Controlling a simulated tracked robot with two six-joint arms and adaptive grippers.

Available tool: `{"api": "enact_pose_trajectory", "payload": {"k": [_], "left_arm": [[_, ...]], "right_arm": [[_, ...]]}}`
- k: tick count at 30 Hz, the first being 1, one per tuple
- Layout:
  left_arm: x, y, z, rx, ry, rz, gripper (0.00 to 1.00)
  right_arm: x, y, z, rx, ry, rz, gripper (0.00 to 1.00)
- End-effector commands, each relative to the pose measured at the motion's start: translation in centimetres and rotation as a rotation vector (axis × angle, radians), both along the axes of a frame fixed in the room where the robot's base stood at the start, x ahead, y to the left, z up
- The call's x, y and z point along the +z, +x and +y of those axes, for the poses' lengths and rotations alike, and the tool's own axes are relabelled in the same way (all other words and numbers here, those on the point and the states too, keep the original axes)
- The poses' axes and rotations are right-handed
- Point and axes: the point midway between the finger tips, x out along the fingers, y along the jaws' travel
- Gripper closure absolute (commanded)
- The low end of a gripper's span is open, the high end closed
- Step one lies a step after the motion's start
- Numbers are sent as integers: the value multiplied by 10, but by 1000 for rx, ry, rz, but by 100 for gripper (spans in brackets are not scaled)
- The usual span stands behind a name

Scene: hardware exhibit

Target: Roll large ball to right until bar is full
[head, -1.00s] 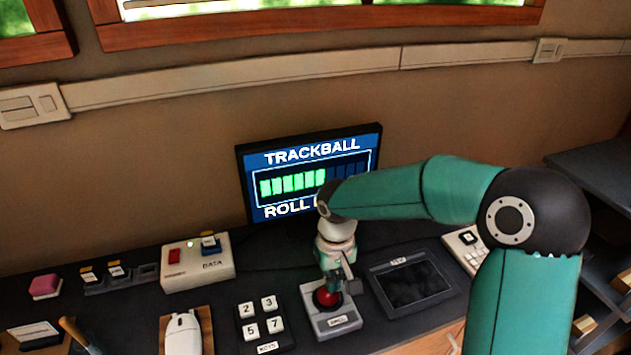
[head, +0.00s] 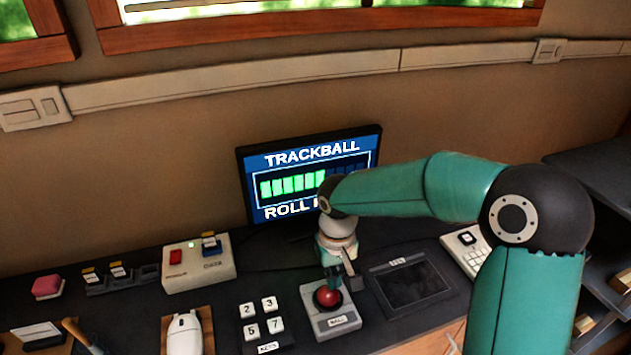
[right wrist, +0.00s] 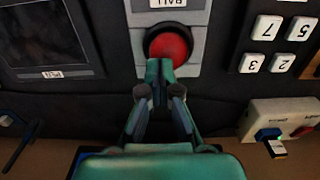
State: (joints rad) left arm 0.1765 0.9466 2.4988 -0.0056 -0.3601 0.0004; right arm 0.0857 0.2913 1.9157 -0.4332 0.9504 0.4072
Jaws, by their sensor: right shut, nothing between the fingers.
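The large red ball (head: 327,297) sits in a grey box labelled BALL (head: 336,322) on the dark desk. It also shows in the right wrist view (right wrist: 168,48). My right gripper (head: 333,283) points down at the far side of the ball. In the right wrist view its fingertips (right wrist: 159,68) are shut together and empty, at the ball's edge; I cannot tell whether they touch it. The monitor (head: 310,175) reads TRACKBALL, with a bar partly filled by several green segments; its right part is dark or behind my arm. My left gripper is not in view.
Left of the ball box is a keypad (head: 266,323), then a white mouse (head: 184,333) on a wooden pad. A dark tablet (head: 411,286) lies close on the right. A white switch box (head: 198,264) stands behind on the left.

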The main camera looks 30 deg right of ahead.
Motion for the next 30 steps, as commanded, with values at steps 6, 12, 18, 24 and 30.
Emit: {"api": "enact_pose_trajectory", "payload": {"k": [6, 12, 18, 24, 30], "left_arm": [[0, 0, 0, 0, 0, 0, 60], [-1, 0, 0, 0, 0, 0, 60], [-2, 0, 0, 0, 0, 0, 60], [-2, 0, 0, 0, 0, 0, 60], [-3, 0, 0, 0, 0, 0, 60]], "right_arm": [[0, 1, 2, 0, 0, -1, 100], [-1, 3, 11, 2, 0, 0, 100], [-1, 5, 20, 1, 0, 0, 100], [0, 5, 22, 0, 0, 0, 100], [-1, 5, 21, 0, 0, 0, 100]]}}
